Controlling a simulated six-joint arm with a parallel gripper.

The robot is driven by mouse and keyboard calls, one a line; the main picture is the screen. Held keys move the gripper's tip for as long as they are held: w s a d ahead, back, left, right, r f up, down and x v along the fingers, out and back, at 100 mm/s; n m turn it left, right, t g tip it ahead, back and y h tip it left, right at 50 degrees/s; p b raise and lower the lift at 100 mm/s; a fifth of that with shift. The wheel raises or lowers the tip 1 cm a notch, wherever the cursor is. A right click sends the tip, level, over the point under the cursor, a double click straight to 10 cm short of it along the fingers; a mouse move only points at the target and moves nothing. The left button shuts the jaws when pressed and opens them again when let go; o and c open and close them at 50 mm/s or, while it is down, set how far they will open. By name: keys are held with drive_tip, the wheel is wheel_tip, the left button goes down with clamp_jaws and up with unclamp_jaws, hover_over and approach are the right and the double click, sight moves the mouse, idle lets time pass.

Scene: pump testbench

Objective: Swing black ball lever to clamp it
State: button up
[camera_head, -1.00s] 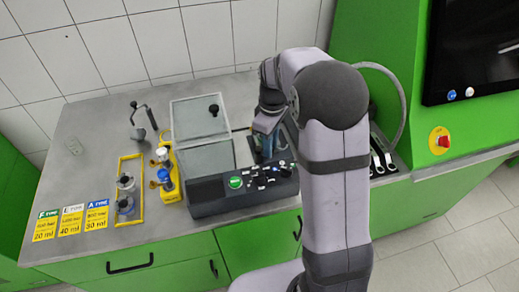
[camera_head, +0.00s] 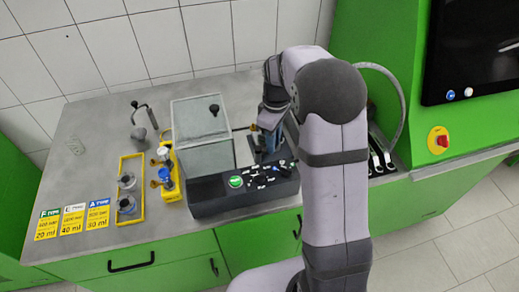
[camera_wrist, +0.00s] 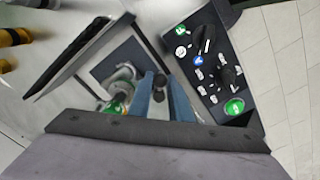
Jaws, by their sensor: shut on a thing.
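My gripper (camera_head: 268,140) is at the right side of the test bench, beside the clear cover and behind the control panel. In the wrist view, its two blue fingers (camera_wrist: 161,88) are shut on the black ball lever (camera_wrist: 159,82). Dark rounded ends of the lever show between and beside the fingertips. The rest of the lever is largely hidden by the fingers, so its exact angle cannot be told. A round clear and metal part with green (camera_wrist: 118,95) sits to the left of the fingers.
The clear cover (camera_head: 203,125) with a black knob stands left of my gripper. The black control panel (camera_head: 220,193) with a green button lies in front. Open-ended wrenches (camera_head: 382,158) lie right of my arm.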

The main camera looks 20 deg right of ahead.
drive_tip(key=shift+w, duration=0.1)
drive_tip(key=shift+w+d+p, duration=0.35)
drive_tip(key=shift+w+p, duration=0.1)
drive_tip(key=shift+w, duration=0.15)
drive_tip(key=shift+w+d+p, duration=0.15)
drive_tip(key=shift+w+p, duration=0.35)
drive_tip(key=shift+w, duration=0.2)
drive_tip(key=o, duration=1.3)
drive_tip(key=shift+r, duration=0.1)
